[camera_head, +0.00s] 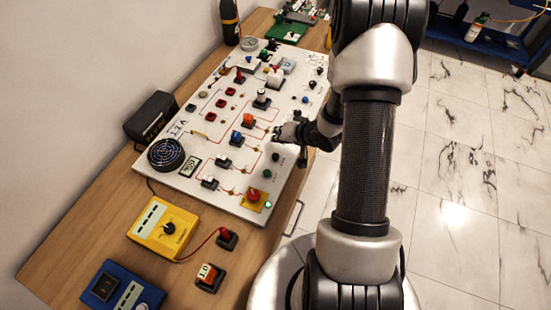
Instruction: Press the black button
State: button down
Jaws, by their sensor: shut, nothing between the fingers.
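The white control board (205,140) lies on the wooden bench and carries several buttons, switches and lamps. A small dark round button (276,157), which looks black, sits near the board's right edge; at this size I cannot be sure of its colour. My gripper (278,133) is shut and empty over the right part of the board, just above that button in the picture. The wrist comes in from the right. The gripper covers a patch of the board, and I cannot tell whether its fingertips touch anything.
A red knob on a yellow plate (253,196) is at the board's lower right corner. A yellow meter (163,228), a blue box (122,288) and a black box (150,118) stand around the board. Marble floor (460,170) is open to the right.

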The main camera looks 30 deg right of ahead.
jog(key=b, duration=0.4)
send_over(278, 155)
notch_tip(278, 155, down, 5)
jog(key=shift+f, duration=0.1)
jog(key=shift+w+f+b, duration=0.1)
jog(key=shift+f+b, duration=0.25)
jog(key=shift+f, duration=0.1)
dwell(0.7)
jog(key=shift+f, duration=0.45)
jog(key=shift+f+b, duration=0.45)
jog(key=shift+f, duration=0.1)
dwell(0.5)
jog(key=shift+r, duration=0.1)
jog(key=shift+r+p, duration=0.9)
jog(key=shift+p, duration=0.15)
